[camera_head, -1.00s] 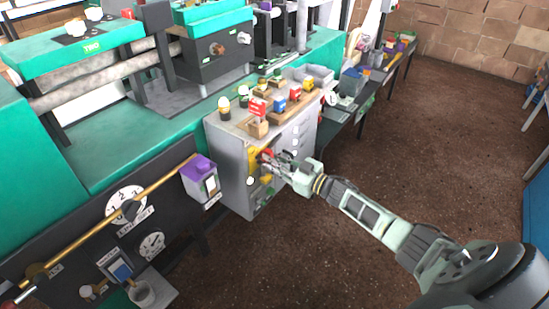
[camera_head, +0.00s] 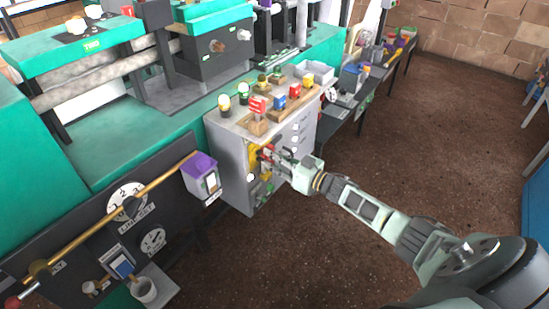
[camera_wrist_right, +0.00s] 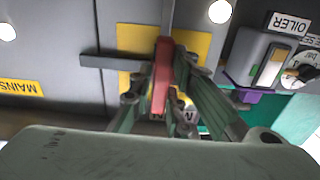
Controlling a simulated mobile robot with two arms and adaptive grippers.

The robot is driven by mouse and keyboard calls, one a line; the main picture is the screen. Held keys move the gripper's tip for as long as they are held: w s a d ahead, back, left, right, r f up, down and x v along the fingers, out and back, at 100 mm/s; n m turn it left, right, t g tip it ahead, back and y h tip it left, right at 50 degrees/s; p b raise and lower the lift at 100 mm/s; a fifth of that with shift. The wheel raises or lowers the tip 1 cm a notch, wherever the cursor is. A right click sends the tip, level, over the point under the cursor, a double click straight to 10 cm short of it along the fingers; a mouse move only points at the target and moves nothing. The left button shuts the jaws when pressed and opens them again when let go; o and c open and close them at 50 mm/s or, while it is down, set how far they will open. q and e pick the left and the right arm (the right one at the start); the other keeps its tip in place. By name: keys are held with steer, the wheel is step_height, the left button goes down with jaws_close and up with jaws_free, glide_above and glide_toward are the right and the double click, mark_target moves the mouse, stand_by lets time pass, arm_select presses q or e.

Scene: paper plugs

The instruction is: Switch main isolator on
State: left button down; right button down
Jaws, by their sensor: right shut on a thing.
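The main isolator shows as a red handle (camera_head: 267,152) on a yellow plate (camera_head: 253,160) on the front of a grey cabinet. My right gripper (camera_head: 275,157) is at this handle, its arm coming from the lower right. In the right wrist view the red handle (camera_wrist_right: 162,78) stands between the fingers of my right gripper (camera_wrist_right: 163,98), which are shut on it. The yellow plate (camera_wrist_right: 130,40) is partly hidden behind them. A label reading MAINS (camera_wrist_right: 20,87) appears upside down at the left. My left gripper is not in view.
The grey cabinet (camera_head: 229,165) carries lamps and coloured blocks on top. A purple-topped box (camera_head: 199,173) and a brass rod (camera_head: 120,210) lie to its left. Brown floor (camera_head: 430,130) is open at right.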

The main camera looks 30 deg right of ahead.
steer(key=c, duration=1.8)
jaws_free()
steer(key=shift+s+a+f, duration=0.2)
steer(key=shift+f, duration=0.05)
steer(key=shift+o, duration=0.4)
steer(key=shift+w+r, duration=0.1)
steer(key=shift+d, duration=0.1)
steer(key=v, duration=1.2)
